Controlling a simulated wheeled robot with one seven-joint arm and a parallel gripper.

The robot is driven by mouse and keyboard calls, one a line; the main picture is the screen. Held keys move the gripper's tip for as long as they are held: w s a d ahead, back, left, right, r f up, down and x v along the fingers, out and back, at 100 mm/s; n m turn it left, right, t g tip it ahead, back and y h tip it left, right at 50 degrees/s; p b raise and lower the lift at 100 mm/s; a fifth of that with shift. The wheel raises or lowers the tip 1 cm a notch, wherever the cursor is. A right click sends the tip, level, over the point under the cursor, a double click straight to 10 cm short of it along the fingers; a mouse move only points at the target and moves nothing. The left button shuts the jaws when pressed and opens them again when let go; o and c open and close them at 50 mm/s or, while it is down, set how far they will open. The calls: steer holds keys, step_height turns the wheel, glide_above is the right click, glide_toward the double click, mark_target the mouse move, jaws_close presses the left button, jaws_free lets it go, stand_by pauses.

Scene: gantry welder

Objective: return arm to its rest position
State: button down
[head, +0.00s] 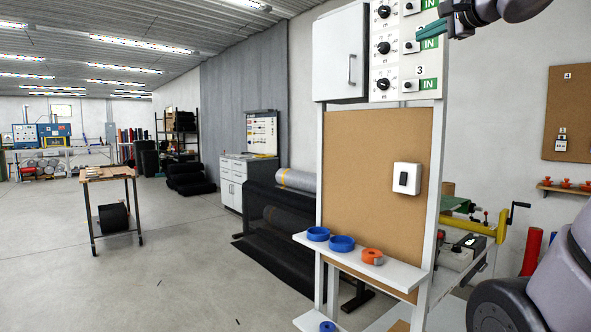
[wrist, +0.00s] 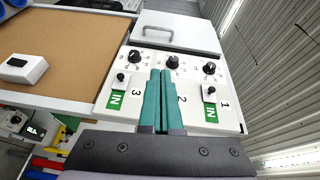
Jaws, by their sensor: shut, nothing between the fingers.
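My gripper (head: 432,33) is at the top right in the head view, raised in front of the panel (head: 398,70) with black knobs, small switches and green IN labels. Its teal fingers are closed together with nothing between them. In the wrist view the shut fingers (wrist: 165,100) point at the panel (wrist: 145,85) and cover part of the middle column, near the number 2. The switches of columns 1 and 3 show beside the fingers; the middle one is hidden in the wrist view. I cannot tell whether the fingertips touch the panel.
A white cabinet door (head: 340,55) with a handle is left of the panel. Below are a cork board (head: 365,150), a white switch box (head: 407,178) and a shelf (head: 400,270) with blue and orange rings. A yellow-framed machine (head: 480,228) stands behind at right. Open floor lies left.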

steer(key=s+a+f+n+g, duration=0.3)
steer(key=s+a+f, duration=0.1)
steer(key=f, duration=0.5)
steer(key=s+a+f+n+g, duration=0.3)
steer(key=s+a+f, duration=0.15)
steer(key=f, duration=0.35)
steer(key=s+f+n+g+h, duration=0.3)
steer(key=s+f, duration=0.6)
steer(key=f, duration=0.5)
steer(key=shift+f+n+g, duration=0.15)
steer(key=shift+n+g, duration=0.25)
steer(key=shift+n, duration=0.1)
steer(key=shift+d, duration=0.1)
